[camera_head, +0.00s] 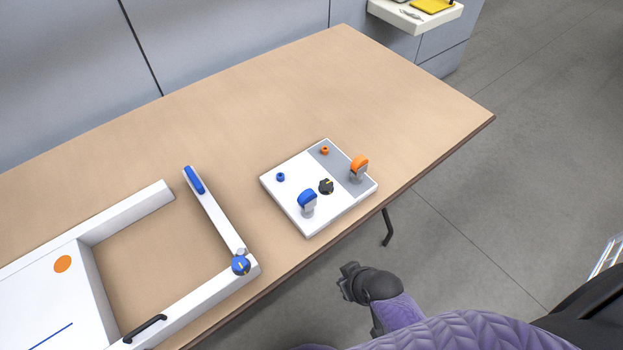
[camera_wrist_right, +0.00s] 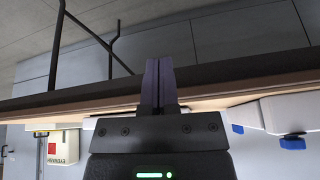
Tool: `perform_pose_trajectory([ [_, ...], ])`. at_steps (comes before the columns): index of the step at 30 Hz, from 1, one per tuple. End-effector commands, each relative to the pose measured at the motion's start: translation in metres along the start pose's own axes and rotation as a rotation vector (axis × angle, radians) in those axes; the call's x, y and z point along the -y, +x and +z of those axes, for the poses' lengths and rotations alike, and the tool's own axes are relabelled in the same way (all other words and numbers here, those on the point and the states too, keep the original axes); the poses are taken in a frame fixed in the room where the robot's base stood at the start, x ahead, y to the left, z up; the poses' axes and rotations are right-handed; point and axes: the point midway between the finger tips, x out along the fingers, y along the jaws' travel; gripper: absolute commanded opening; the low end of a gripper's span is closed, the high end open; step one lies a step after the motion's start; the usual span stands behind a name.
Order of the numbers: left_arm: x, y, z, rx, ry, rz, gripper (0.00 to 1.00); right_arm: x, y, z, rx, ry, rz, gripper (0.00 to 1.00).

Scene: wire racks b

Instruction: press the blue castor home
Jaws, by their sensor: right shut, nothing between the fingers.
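On a white and grey board (camera_head: 290,205) on the table stands a blue piece with a grey lower part (camera_head: 307,200), which looks like the blue castor. It looks upright; I cannot tell how deep it sits. A small blue ring (camera_head: 280,177) is behind and left of it on the board. My right gripper (camera_head: 347,280) is off the table's front edge, apart from the board. Its fingers (camera_wrist_right: 158,85) are shut and empty in the right wrist view. That view also shows blue parts (camera_wrist_right: 292,142); I cannot tell which they are. My left gripper is not in view.
The board also carries an orange piece (camera_head: 360,165), an orange ring (camera_head: 325,150) and a black knob (camera_head: 326,186). At left lies a white frame (camera_head: 130,210) with a blue knob (camera_head: 240,266) and a black handle (camera_head: 145,328). The table (camera_head: 330,75) is clear behind the board.

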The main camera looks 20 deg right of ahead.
Motion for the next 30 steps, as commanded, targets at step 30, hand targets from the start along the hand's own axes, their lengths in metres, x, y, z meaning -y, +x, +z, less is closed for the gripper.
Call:
perform_pose_trajectory([
  [30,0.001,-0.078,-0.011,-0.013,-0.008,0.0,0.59,0.002,-0.178,-0.192,-0.34,-0.135,-0.065,0.0],
])
